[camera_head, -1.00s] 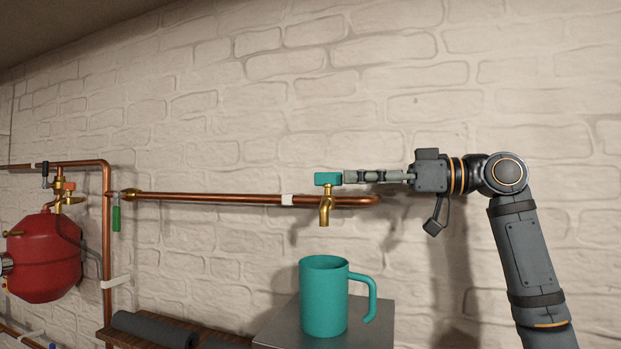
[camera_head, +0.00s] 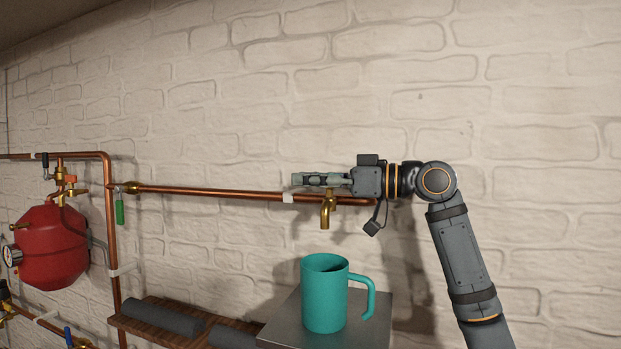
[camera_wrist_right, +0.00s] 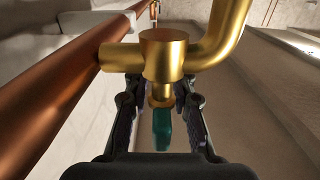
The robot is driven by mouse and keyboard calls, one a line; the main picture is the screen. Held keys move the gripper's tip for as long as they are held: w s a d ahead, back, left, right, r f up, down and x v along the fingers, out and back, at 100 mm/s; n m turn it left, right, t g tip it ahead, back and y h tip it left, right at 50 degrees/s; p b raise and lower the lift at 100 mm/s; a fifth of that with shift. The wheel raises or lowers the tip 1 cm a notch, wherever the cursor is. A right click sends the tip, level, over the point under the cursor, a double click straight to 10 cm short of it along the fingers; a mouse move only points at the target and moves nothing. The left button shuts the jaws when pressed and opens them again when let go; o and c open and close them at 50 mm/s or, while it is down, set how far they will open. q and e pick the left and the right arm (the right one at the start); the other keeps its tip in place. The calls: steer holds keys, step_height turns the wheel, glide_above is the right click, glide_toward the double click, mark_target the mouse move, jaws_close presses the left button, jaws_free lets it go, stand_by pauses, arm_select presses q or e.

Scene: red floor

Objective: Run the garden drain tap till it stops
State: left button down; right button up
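The brass tap (camera_head: 327,210) sticks out below a copper pipe on the brick wall, its spout pointing down. No water shows at the spout. My right gripper (camera_head: 297,180) reaches across the top of the tap from the right and hides its teal handle in the head view. In the right wrist view, the handle (camera_wrist_right: 162,130) sits between the two fingers of my right gripper (camera_wrist_right: 162,101), with gaps on both sides. The fingers look open. A teal mug (camera_head: 324,296) stands upright under the spout. My left gripper is out of view.
The mug stands on a grey metal block (camera_head: 286,327). The copper pipe (camera_head: 220,193) runs left to a valve with a green lever (camera_head: 119,212). A red tank (camera_head: 52,246) hangs at the far left. A wooden shelf (camera_head: 128,327) holds dark rolls.

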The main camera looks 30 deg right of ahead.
jaws_close()
steer(key=n+g+y, duration=0.1)
steer(key=g, duration=0.1)
steer(key=n+g+y, duration=0.1)
steer(key=n+y, duration=0.1)
steer(key=s+a+n+g+y+p, duration=0.1)
steer(key=g, duration=0.1)
steer(key=shift+r+n+g, duration=0.1)
steer(key=shift+n+g, duration=0.2)
steer(key=shift+o, duration=1.7)
jaws_free()
steer(key=shift+s, duration=0.1)
